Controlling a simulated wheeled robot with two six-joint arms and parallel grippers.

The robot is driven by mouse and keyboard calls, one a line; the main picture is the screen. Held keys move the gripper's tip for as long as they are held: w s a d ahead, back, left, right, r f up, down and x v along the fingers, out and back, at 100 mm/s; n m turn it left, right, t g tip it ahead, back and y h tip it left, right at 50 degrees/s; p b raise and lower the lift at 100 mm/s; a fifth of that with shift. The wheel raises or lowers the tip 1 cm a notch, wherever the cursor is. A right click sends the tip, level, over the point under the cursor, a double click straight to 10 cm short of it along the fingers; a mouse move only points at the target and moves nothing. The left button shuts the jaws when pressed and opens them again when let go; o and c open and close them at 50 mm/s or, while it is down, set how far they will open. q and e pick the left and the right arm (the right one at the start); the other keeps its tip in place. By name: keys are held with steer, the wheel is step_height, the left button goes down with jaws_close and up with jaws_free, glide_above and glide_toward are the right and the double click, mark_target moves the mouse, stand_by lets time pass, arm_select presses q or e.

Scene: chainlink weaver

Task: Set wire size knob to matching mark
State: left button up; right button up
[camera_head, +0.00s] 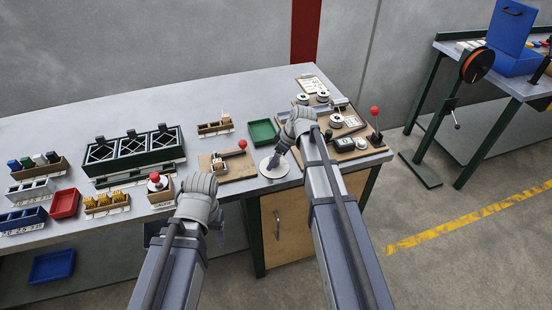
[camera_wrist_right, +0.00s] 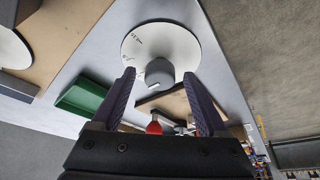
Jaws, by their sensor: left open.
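The wire size knob (camera_wrist_right: 159,72) is a grey cylinder at the middle of a white round dial (camera_wrist_right: 178,42). Small dark marks show on the left part of the dial, too small to read, and a pale line shows on the knob. The dial (camera_head: 292,172) also lies on the bench's front right part in the head view. My right gripper (camera_wrist_right: 159,74) is open, with one finger on each side of the knob and a gap showing on both sides. My left gripper (camera_head: 221,238) is open and empty in front of the bench edge, apart from the dial.
A green tray (camera_head: 263,132) lies behind the dial. A wooden board with a red-knobbed lever (camera_head: 242,144) stands left of it. A board with spools and another red-knobbed lever (camera_head: 375,111) stands right. Black racks (camera_head: 133,153) and bins fill the left bench.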

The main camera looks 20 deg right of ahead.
steer(key=p+v, duration=0.7)
steer(key=v, duration=0.1)
stand_by(0.4)
steer(key=shift+f, duration=0.1)
steer(key=s+a+m+g+h, duration=0.1)
steer(key=s+a+m+h, duration=0.1)
steer(key=s+a, duration=0.6)
steer(key=s+a+f+m+g+h, duration=0.1)
steer(key=s+a+m+g+h, duration=0.1)
steer(key=s+a, duration=0.6)
steer(key=shift+s+f+m+h, duration=0.3)
steer(key=shift+s+m, duration=0.6)
steer(key=shift+s, duration=1.85)
